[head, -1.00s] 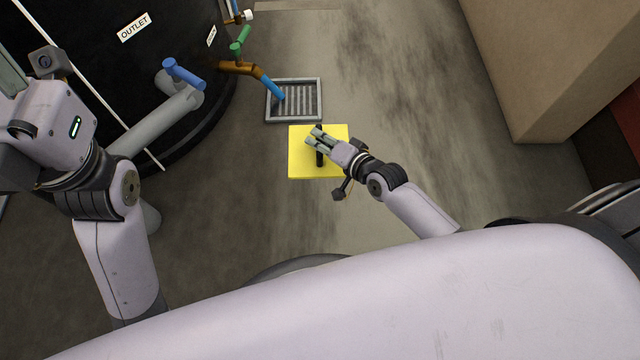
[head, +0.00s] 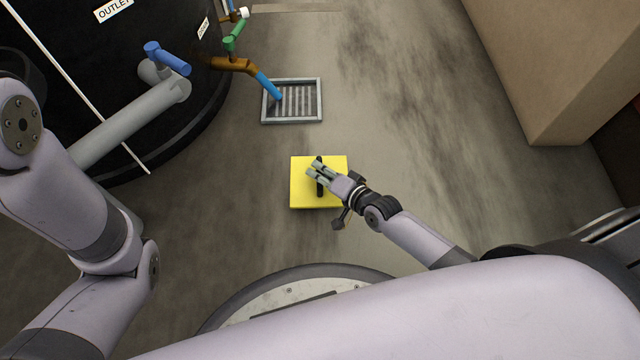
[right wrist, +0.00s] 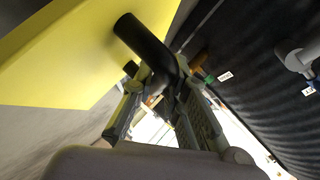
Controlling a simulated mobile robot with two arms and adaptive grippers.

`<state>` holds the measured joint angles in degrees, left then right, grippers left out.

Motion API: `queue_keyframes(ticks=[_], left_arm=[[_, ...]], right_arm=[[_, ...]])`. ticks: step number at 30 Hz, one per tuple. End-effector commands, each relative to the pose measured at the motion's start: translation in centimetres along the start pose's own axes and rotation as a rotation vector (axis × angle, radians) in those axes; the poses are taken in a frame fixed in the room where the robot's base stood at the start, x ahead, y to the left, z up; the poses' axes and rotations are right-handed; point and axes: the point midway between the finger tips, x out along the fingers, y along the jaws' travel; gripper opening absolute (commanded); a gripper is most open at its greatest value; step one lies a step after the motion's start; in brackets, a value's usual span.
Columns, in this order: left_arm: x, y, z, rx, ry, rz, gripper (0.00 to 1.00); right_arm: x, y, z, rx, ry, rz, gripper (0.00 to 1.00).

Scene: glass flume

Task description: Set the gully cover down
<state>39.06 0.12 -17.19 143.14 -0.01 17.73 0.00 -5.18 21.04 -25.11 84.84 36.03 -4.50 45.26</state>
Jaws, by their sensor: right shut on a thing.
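The gully cover (head: 300,195) is a square yellow plate with a black upright handle (head: 320,188). My right gripper (head: 314,170) is shut on this handle. In the right wrist view the fingers (right wrist: 155,95) close around the black handle, and the yellow plate (right wrist: 70,55) fills the upper left. Whether the plate touches the floor or hangs above it I cannot tell for sure. The gully (head: 292,122) is a grey-framed grate in the floor beyond the cover, uncovered, with a clear gap between them. My left gripper is out of the picture; only arm links show.
A black tank (head: 100,50) stands at the left with a grey outlet pipe (head: 130,120) and a blue handle (head: 168,58). A brown and blue spout (head: 266,84) reaches over the gully. A beige block (head: 545,70) stands at the right. Floor between is clear.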

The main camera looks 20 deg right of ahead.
Motion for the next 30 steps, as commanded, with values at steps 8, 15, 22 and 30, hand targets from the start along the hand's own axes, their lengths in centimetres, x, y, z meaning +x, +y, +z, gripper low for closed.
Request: queue_keyframes(ticks=[8, 15, 22, 30], left_arm=[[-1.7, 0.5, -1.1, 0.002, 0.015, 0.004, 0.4], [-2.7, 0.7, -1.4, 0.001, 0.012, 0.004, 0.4], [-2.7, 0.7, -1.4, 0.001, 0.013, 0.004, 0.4], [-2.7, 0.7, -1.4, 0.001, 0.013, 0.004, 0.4]], right_arm=[[1.2, 2.3, 1.1, -0.001, 0.002, -0.004, 0.0], [1.7, 3.4, 1.6, -0.001, 0.003, -0.005, 0.0], [1.7, 3.5, 1.6, 0.0, 0.002, -0.004, 0.0], [1.7, 3.7, 1.8, 0.0, 0.0, -0.001, 0.29]])
